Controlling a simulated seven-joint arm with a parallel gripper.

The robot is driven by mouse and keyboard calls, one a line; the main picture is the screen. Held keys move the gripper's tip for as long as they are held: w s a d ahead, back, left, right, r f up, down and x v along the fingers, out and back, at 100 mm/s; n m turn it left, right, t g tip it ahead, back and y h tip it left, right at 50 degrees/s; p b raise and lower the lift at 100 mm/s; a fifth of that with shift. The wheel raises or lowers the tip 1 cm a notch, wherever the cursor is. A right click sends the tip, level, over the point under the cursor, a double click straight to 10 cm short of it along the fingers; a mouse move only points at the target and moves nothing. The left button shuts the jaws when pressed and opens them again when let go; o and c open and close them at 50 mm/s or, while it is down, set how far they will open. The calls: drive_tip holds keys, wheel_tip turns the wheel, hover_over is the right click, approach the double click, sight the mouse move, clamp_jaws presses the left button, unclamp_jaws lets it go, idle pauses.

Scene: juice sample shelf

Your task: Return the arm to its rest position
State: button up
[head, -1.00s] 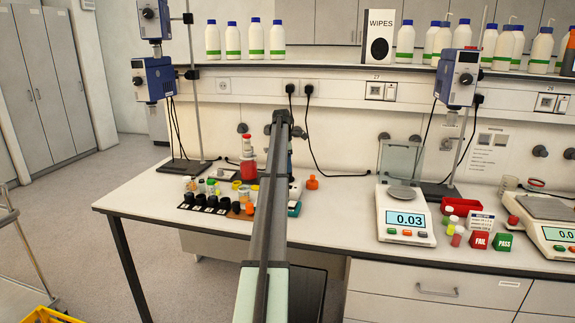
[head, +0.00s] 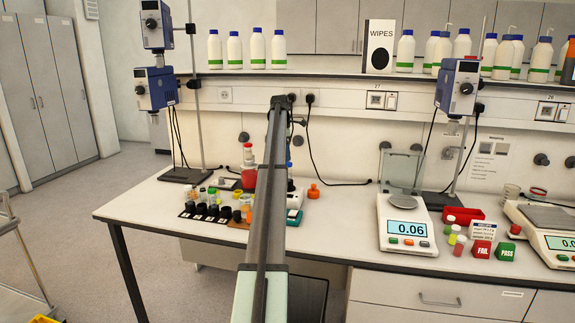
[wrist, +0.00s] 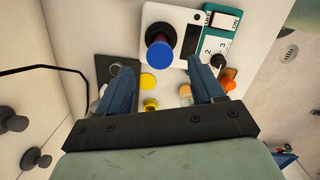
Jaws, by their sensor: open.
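My gripper (wrist: 157,90) is open in the wrist view, its two blue fingers spread apart with nothing between them at the tips. Below it on the bench are a white device with a blue knob (wrist: 160,54) and a teal-and-white box (wrist: 218,35). In the head view my arm reaches forward over the bench, and the gripper's fingers are hidden behind it. The arm's far end is above the bench, near the back wall.
Black-capped vials (head: 213,210) and a red bottle (head: 248,175) stand left of the arm. A balance (head: 406,240) reading 0.06 stands to the right, with FAIL (head: 481,249) and PASS (head: 505,251) blocks beyond it. An orange piece (head: 313,191) lies near the arm.

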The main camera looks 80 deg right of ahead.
drive_tip(key=shift+w+a+r, duration=0.1)
drive_tip(key=shift+w+r, duration=0.05)
drive_tip(key=shift+r, duration=0.95)
drive_tip(key=shift+w+r, duration=0.1)
drive_tip(key=shift+r, duration=0.95)
